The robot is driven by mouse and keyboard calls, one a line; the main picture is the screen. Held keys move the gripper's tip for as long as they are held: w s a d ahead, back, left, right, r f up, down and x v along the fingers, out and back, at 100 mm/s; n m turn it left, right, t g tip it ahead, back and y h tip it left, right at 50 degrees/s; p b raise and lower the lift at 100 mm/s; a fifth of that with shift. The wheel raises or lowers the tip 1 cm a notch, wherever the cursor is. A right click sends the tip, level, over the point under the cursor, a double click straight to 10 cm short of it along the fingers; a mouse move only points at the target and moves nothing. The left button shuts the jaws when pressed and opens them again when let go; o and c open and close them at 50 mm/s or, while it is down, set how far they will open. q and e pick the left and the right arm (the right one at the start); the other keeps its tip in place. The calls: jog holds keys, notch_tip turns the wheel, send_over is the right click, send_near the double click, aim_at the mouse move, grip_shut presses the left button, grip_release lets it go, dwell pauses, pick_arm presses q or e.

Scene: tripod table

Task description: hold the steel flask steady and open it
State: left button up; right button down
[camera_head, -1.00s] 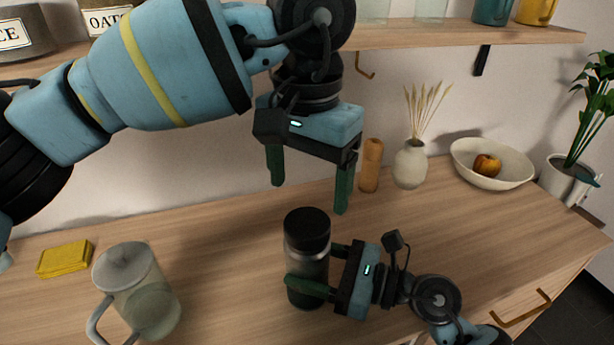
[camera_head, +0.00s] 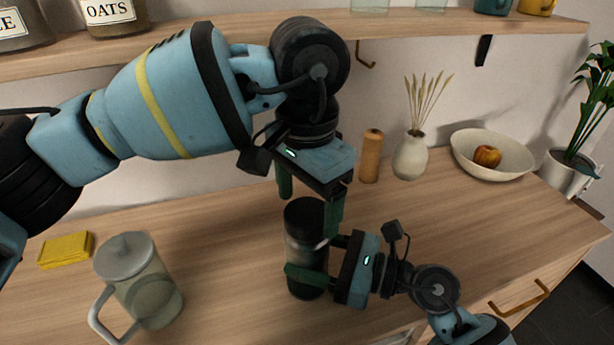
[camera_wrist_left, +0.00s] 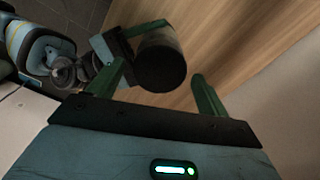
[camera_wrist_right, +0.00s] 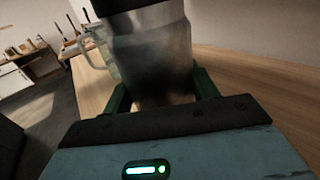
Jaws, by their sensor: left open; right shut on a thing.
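The steel flask (camera_head: 306,254) stands upright on the wooden counter, with a black lid (camera_head: 303,215) on top. My right gripper (camera_head: 318,262) is shut on the flask's body from the right side. The right wrist view shows the steel body (camera_wrist_right: 150,65) between its fingers. My left gripper (camera_head: 309,212) is open and points down over the flask, its fingers on either side of the lid and close to its height. In the left wrist view the dark round lid (camera_wrist_left: 160,66) shows between the open green fingers; I cannot tell whether they touch it.
Behind are a wooden cylinder (camera_head: 371,157), a vase (camera_head: 410,157) and a bowl (camera_head: 510,163) with an apple. A shelf (camera_head: 420,32) runs above.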

aim_at(314, 255)
pick_arm(q)
jog(key=shift+f, duration=1.35)
